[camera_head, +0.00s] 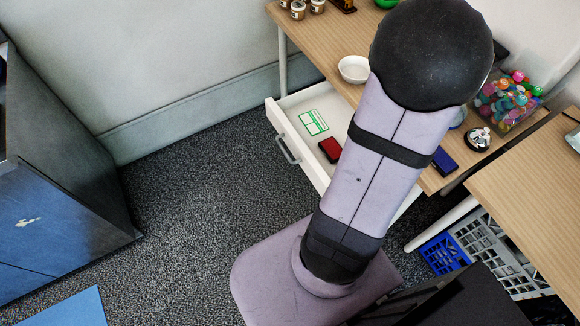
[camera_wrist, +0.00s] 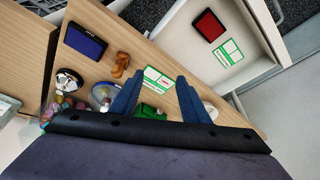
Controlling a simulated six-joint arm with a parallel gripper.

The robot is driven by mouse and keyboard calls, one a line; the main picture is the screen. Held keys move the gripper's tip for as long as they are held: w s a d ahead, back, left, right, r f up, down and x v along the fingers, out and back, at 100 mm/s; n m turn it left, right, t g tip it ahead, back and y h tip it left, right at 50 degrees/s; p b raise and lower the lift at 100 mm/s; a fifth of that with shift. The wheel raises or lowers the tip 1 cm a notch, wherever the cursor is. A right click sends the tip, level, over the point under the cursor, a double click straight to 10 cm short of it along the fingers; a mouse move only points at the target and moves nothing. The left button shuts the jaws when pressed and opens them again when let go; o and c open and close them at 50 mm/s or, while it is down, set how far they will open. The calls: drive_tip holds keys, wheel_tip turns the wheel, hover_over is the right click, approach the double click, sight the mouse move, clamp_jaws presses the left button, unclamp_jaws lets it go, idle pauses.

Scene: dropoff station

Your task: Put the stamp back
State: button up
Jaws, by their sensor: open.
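A small brown, wooden-looking object (camera_wrist: 120,64), probably the stamp, lies on the desk in the wrist view. It is beside the blue ink pad (camera_wrist: 85,41), which also shows in the head view (camera_head: 443,161). My arm hides the brown object in the head view. My gripper (camera_wrist: 158,88) is open, its two blue fingers apart above the desk, with nothing visibly held. A green-and-white card (camera_wrist: 159,79) shows between the fingertips. The white drawer (camera_head: 280,117) is open. It holds a red ink pad (camera_head: 331,150) and another green-and-white card (camera_head: 314,122).
A black-and-silver round object (camera_head: 478,139) and a clear container of colourful balls (camera_head: 506,101) stand on the desk's right side. A white bowl (camera_head: 354,69) and small jars (camera_head: 298,9) stand farther left. A second table (camera_head: 535,180) adjoins at right. The drawer has bare floor space.

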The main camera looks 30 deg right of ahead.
drive_tip(key=w+a+f+n+y, duration=0.1)
drive_tip(key=w+a+n, duration=0.2)
drive_tip(key=a, duration=0.7)
drive_tip(key=w+a+f+n+y, duration=0.1)
drive_tip(key=w+a+n, duration=0.2)
drive_tip(key=a, duration=0.8)
drive_tip(key=s+a+n+g, duration=0.1)
drive_tip(key=s+a+n, duration=0.1)
drive_tip(key=a, duration=0.5)
drive_tip(key=s+a+f+n+g+y, duration=0.1)
drive_tip(key=s+a+n, duration=0.2)
drive_tip(key=a, duration=0.4)
drive_tip(key=shift+s+n, duration=0.3)
drive_tip(key=shift+s, duration=0.3)
drive_tip(key=shift+r, duration=0.1)
wheel_tip(320, 180, up, 8)
drive_tip(key=p, duration=0.8)
drive_tip(key=shift+r+p, duration=0.15)
drive_tip(key=shift+p, duration=0.15)
